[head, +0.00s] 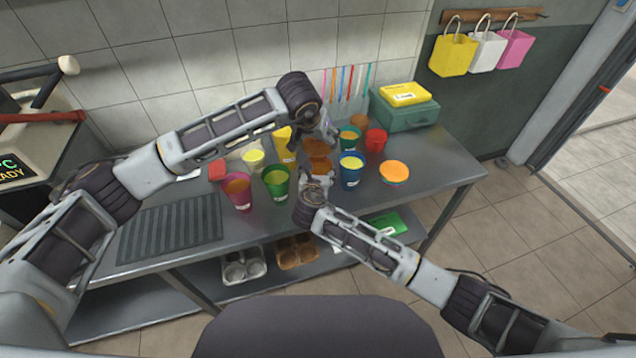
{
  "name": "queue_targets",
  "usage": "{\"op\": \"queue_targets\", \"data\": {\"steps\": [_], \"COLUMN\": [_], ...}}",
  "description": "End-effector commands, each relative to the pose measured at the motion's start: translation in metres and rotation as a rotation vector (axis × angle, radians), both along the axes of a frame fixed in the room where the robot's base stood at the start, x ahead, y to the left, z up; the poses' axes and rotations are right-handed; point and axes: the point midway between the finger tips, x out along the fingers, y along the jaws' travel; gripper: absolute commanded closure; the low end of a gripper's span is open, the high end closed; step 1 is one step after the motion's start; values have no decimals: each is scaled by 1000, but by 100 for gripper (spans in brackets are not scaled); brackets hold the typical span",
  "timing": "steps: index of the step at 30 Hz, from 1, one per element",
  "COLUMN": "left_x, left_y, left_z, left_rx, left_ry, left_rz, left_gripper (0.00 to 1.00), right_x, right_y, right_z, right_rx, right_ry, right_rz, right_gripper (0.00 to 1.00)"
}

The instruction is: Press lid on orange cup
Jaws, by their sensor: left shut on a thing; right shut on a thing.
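My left gripper (322,132) reaches down from above and is shut on an orange lid (317,147). My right gripper (318,182) comes from the front and is shut on the orange cup (317,164), just below the lid. The lid is over the cup's top; whether it is seated or apart I cannot tell. Both grippers hide much of the cup and part of the lid.
Close around stand a green cup (277,183), a pink cup (238,192), a blue cup (350,172), a red cup (376,139) and a yellow cup (283,142). A lid stack (394,173) lies right. The counter (440,165) is clear at far right.

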Motion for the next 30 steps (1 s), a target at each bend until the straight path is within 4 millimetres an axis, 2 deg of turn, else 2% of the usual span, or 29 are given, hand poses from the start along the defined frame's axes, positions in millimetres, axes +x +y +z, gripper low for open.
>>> {"op": "queue_targets", "data": {"steps": [5,21,30], "left_x": [0,-1,0], "left_y": [0,0,0], "left_z": [-4,-48,-50], "left_rx": [1,-1,-2], "left_ry": [1,0,-1], "left_rz": [0,0,0], "left_gripper": [27,27,27], "right_x": [0,0,0], "right_y": [0,0,0], "right_z": [0,0,0], "right_rx": [-1,-1,-1], "right_ry": [0,0,0], "right_rz": [0,0,-1], "right_gripper": [75,75,75]}}
